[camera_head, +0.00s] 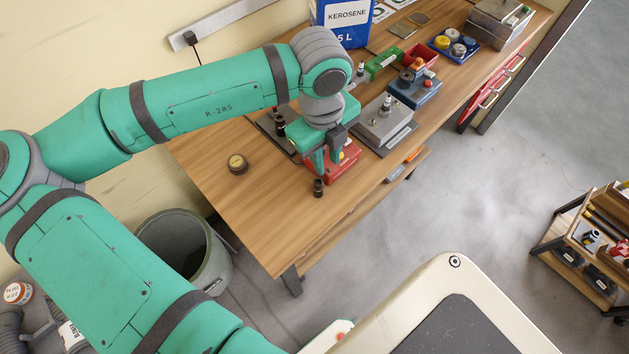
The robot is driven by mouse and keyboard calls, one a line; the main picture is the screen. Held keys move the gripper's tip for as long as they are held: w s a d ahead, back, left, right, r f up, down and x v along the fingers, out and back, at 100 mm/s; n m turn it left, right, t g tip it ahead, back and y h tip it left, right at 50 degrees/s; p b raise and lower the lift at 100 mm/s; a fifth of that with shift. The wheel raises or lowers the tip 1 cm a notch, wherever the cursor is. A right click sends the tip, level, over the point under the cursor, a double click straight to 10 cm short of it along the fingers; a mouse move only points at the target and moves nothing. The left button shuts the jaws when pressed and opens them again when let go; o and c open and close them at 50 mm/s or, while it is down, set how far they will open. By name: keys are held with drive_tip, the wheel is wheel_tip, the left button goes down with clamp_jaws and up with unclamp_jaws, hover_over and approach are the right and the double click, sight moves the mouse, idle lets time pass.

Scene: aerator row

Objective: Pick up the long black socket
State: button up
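A small black cylindrical piece (318,187), which looks like a socket, shows just below my gripper near the table's front edge. Another slim black upright piece (279,124) stands on a dark flat plate left of my gripper. I cannot tell for sure which of the two is the long black socket. My gripper (326,164) points down over the table, with its green fingers in front of a red box (346,164). The view is too small to show whether the fingers are apart or touch the black piece.
The wooden table (232,205) is clear at its near left end, apart from a round brass-and-black tin (237,164). A grey metal block (384,124), a blue box (416,91) and a green tray (384,63) stand to the right. A bin (215,265) stands below the table's left end.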

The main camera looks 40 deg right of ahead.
drive_tip(key=shift+w+a+y, duration=0.25)
drive_tip(key=shift+w+a, duration=0.05)
drive_tip(key=shift+a, duration=0.2)
drive_tip(key=shift+w+a+y, duration=0.25)
drive_tip(key=shift+a, duration=0.25)
hover_over(318, 184)
drive_tip(key=f, duration=0.4)
drive_tip(key=shift+w+a+f, duration=0.1)
drive_tip(key=shift+w+f, duration=0.15)
drive_tip(key=shift+s+d+f, duration=0.15)
drive_tip(key=shift+d+f, duration=0.05)
drive_tip(key=shift+f, duration=0.3)
wheel_tip(318, 184, down, 4)
drive_tip(key=shift+s, duration=0.15)
drive_tip(key=shift+a+f, duration=0.1)
drive_tip(key=shift+f, duration=0.5)
drive_tip(key=shift+c, duration=0.7)
drive_tip(key=shift+w, duration=0.2)
clamp_jaws()
